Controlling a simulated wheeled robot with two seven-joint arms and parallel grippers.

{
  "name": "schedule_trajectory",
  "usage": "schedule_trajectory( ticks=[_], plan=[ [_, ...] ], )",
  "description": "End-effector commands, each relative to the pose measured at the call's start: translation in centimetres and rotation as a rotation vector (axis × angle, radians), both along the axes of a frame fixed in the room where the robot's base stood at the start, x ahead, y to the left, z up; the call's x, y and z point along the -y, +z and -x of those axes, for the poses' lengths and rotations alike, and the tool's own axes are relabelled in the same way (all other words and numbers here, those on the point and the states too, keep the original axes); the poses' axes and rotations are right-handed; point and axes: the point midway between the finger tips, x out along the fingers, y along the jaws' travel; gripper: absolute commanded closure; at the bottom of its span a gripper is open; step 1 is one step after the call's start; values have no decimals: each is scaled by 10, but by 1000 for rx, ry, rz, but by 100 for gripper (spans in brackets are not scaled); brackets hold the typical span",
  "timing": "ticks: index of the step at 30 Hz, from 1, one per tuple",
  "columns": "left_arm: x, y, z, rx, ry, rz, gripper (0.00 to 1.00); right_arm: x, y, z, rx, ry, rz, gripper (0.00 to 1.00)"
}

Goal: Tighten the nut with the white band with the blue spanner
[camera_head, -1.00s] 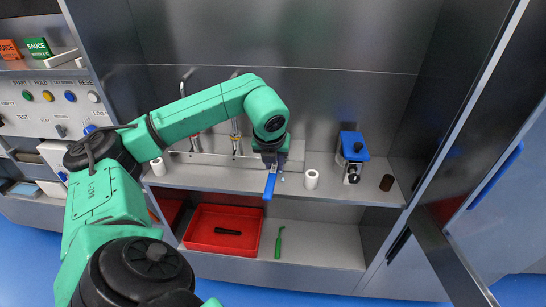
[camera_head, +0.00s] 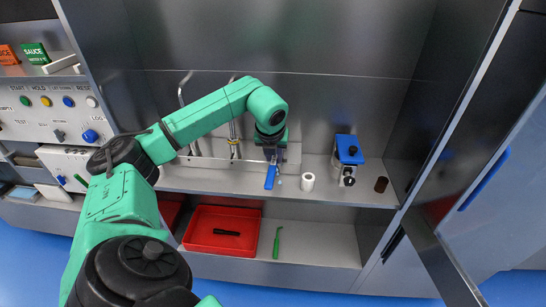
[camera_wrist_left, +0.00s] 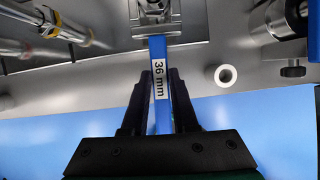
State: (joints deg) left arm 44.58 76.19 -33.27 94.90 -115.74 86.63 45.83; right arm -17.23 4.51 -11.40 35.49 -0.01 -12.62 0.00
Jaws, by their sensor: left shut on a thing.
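My left gripper (camera_head: 271,160) is shut on the blue spanner (camera_head: 270,176), above the front of the shelf. In the left wrist view the fingers (camera_wrist_left: 159,82) grip the spanner's handle (camera_wrist_left: 158,95), which bears a "36 mm" label. Its far end meets or overlaps a grey metal fitting (camera_wrist_left: 168,14) at the top; whether the jaw sits around a nut cannot be told. Metal pipes stand at the back, one with a yellow band (camera_head: 233,142). I cannot clearly make out a nut with a white band. My right gripper is out of view.
A white hollow cylinder (camera_head: 307,182), a blue-topped device (camera_head: 348,150) and a brown cylinder (camera_head: 381,184) stand right of the gripper. Below are a red tray (camera_head: 195,240) and a green tool (camera_head: 277,243). An open door (camera_head: 490,210) is at right.

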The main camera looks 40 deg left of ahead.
Motion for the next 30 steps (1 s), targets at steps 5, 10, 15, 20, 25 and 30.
schedule_trajectory(
  ticks=[5,10,15,20,25,30],
  plan=[
    [-5,2,-8,2,1,1,100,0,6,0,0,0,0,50],
    [-12,-3,-4,1,-66,-1,100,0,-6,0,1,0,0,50],
    [-19,-3,0,0,-143,-3,100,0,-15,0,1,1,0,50],
    [-25,-2,3,0,-217,-4,100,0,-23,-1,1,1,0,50],
    [-34,-3,6,-2,-301,-4,100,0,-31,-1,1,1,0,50],
    [-42,-2,8,-2,-390,-4,100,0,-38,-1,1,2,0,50]
  ],
)
